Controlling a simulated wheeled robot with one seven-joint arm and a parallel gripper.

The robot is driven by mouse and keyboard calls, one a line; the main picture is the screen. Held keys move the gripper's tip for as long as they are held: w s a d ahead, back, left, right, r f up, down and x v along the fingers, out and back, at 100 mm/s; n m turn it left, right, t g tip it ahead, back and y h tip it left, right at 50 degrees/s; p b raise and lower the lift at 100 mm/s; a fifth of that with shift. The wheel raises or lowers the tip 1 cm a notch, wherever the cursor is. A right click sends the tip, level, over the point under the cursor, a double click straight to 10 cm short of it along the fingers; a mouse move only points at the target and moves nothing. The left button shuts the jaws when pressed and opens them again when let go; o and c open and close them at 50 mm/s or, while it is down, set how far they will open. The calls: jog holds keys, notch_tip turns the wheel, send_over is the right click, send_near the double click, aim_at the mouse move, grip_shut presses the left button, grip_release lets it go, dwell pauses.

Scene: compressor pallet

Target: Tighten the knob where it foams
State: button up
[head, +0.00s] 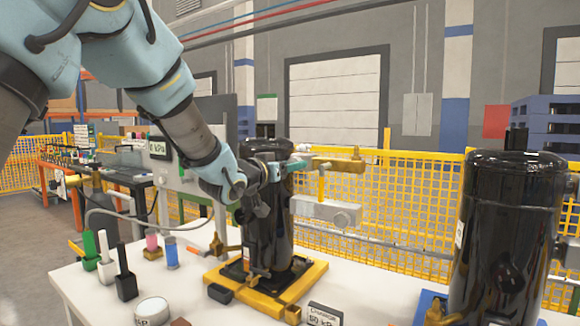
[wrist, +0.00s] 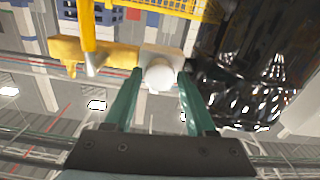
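A tall black compressor (head: 266,235) stands upright on a yellow pallet frame (head: 305,285) on the white table. A brass fitting (head: 340,161) sits to the right of its top. My gripper (head: 298,163) is beside the top of the compressor, with its teal fingers pointing right toward the fitting. In the wrist view, a pale round knob (wrist: 161,76) on a pale block lies between the tips of my open gripper (wrist: 160,78). Narrow gaps seem to show beside the knob; contact is unclear. The brass fitting (wrist: 85,52) is left of it. I cannot make out foam.
A second black compressor (head: 505,235) stands at the right. A gauge display (head: 158,148) reads 0 kPa. Small bottles (head: 171,252) and brushes stand on the table's left (head: 75,285). A grey block (head: 326,212) and yellow pipe are below the fitting. Yellow fencing (head: 415,195) runs behind.

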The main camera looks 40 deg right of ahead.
grip_shut()
jog(key=shift+f+m+b, duration=0.1)
jog(key=shift+m+b, duration=0.3)
jog(key=shift+b, duration=0.2)
jog(key=shift+m+b, duration=10.15)
jog(key=shift+m, duration=0.15)
